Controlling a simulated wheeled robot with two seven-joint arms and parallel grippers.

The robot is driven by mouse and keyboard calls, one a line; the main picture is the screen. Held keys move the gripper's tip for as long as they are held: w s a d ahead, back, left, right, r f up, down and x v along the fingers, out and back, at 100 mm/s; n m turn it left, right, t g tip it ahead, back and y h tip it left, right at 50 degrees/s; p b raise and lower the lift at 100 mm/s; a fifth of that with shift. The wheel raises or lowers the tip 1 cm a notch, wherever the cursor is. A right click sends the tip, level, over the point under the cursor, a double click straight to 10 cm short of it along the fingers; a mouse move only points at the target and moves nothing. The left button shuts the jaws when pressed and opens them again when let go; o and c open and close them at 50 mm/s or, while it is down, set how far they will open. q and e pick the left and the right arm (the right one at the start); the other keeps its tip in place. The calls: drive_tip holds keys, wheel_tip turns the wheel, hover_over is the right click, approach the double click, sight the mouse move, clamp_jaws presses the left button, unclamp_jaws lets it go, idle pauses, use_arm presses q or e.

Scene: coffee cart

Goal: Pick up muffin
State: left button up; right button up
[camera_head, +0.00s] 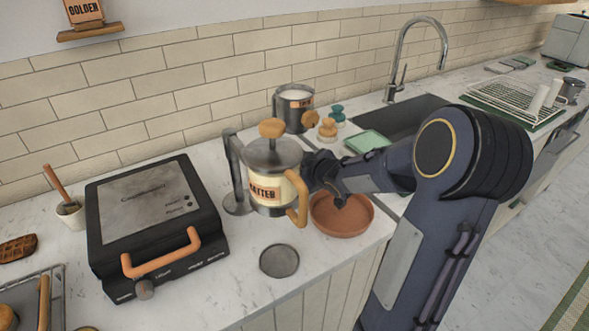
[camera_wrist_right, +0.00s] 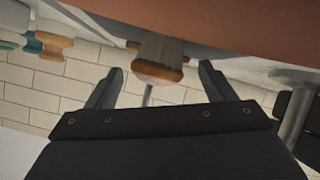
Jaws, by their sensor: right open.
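The muffin (camera_wrist_right: 165,52) shows in the right wrist view, which looks upside down, with a brown top and a pale fluted side. My left gripper is not in view.
A batter dispenser (camera_head: 274,170) with orange handles stands just left of my right gripper. A steel jug (camera_head: 293,108) and small shakers (camera_head: 328,130) are behind. A dark press (camera_head: 150,215) fills the left counter. A round metal disc (camera_head: 279,261) lies in front.

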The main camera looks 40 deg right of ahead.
drive_tip(key=shift+x, duration=1.05)
drive_tip(key=shift+d, duration=0.1)
drive_tip(key=shift+c, duration=0.2)
drive_tip(key=c, duration=1.1)
drive_tip(key=shift+r, duration=0.2)
